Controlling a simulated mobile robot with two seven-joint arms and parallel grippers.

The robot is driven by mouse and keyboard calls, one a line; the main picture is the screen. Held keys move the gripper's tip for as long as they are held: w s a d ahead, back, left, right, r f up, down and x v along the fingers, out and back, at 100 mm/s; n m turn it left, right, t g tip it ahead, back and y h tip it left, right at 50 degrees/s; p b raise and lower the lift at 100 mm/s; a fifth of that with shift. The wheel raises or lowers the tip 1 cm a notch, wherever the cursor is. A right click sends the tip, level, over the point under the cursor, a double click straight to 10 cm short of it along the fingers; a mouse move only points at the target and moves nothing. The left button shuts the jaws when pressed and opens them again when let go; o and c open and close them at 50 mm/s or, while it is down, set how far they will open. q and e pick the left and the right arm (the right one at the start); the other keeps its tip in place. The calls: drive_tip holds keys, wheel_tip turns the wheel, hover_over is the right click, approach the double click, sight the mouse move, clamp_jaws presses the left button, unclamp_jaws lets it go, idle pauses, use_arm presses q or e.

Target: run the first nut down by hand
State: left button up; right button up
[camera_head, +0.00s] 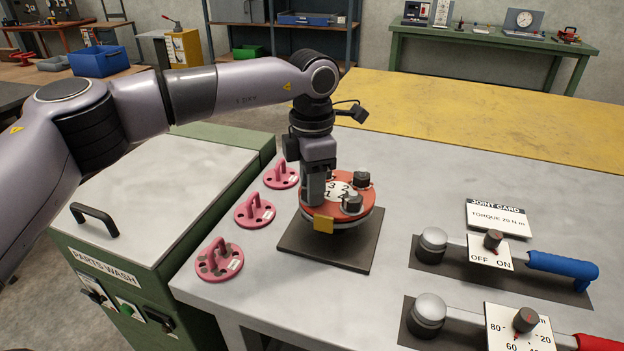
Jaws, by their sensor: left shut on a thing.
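The spool's red round flange (331,207) sits on a dark square plate (340,253) on the grey bench. A white face on the flange carries the numbers 1, 2 and 3. Two dark nuts or bolt heads show on it, one at the back right (362,179) and one at the front right (352,204). A yellow tag (323,225) hangs at its front edge. My left gripper (314,196) points straight down at the flange's left side, by the number 1. It is shut on a nut, mostly hidden by the fingers. My right gripper is not in view.
Three pink handled discs (254,211) stand left of the plate; the nearest (219,260) carries dark pieces. Two torque wrenches, blue-handled (562,265) and red-handled (598,342), lie at right near a joint card (498,218). A green parts washer (150,210) adjoins the bench.

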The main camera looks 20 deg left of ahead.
use_arm(q)
drive_tip(key=m, duration=0.6)
drive_tip(key=shift+p, duration=0.3)
drive_tip(key=shift+m, duration=0.4)
drive_tip(key=o, duration=1)
drive_tip(key=shift+o, duration=0.2)
drive_tip(key=shift+r+b, duration=0.3)
drive_tip(key=shift+r, duration=3.3)
drive_tip(key=shift+s, duration=0.1)
